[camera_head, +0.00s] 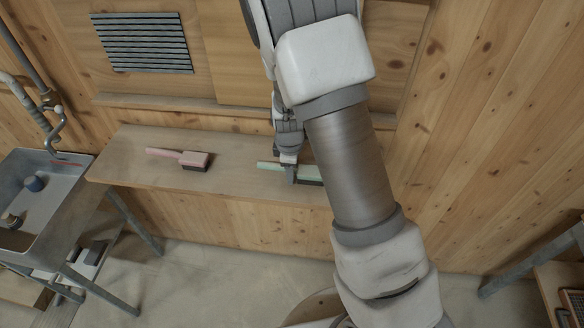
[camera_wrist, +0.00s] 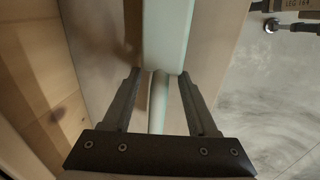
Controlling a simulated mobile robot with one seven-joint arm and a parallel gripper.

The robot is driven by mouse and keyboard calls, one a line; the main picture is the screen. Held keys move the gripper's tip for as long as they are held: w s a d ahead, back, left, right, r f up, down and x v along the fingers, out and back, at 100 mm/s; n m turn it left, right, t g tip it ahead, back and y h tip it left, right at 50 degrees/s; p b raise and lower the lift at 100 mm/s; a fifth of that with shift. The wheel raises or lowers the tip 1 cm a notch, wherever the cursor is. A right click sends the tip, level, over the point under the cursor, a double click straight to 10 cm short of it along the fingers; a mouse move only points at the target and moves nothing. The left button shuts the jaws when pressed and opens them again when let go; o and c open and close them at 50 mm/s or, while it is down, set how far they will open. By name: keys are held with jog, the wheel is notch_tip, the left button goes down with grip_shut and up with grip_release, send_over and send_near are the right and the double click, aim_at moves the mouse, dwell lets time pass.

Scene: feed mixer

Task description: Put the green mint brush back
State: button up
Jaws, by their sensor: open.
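The green mint brush (camera_head: 305,171) lies on the wooden shelf, partly hidden behind my gripper in the head view. In the wrist view the mint brush (camera_wrist: 167,38) points away from me, its wide head at the top and its narrower handle running down between my fingers. My gripper (camera_wrist: 160,92) is open, with one finger on each side of the handle. Gaps show between the handle and both fingers. In the head view my gripper (camera_head: 288,173) is down at the shelf, over the brush near where handle and head meet.
The wooden shelf (camera_head: 240,179) runs along the plank wall. A pink brush (camera_head: 190,159) lies on it to the left, with bare shelf between the two brushes. A metal sink (camera_head: 50,205) stands at far left. A slatted vent (camera_head: 143,42) is on the wall.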

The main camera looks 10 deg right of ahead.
jog(key=s+d+r+m+t+y, duration=0.1)
jog(key=s+r+m, duration=0.4)
jog(key=r, duration=0.7)
jog(key=s+d+r+m+t+y, duration=0.1)
jog(key=s+r+m, duration=0.1)
jog(key=s+r, duration=0.75)
jog(key=s+d+r+m+t+h, duration=0.1)
jog(key=s+r+m, duration=0.6)
jog(key=s+r, duration=0.1)
jog(key=shift+s+d, duration=0.35)
jog(key=shift+s, duration=0.2)
jog(key=shift+r, duration=0.1)
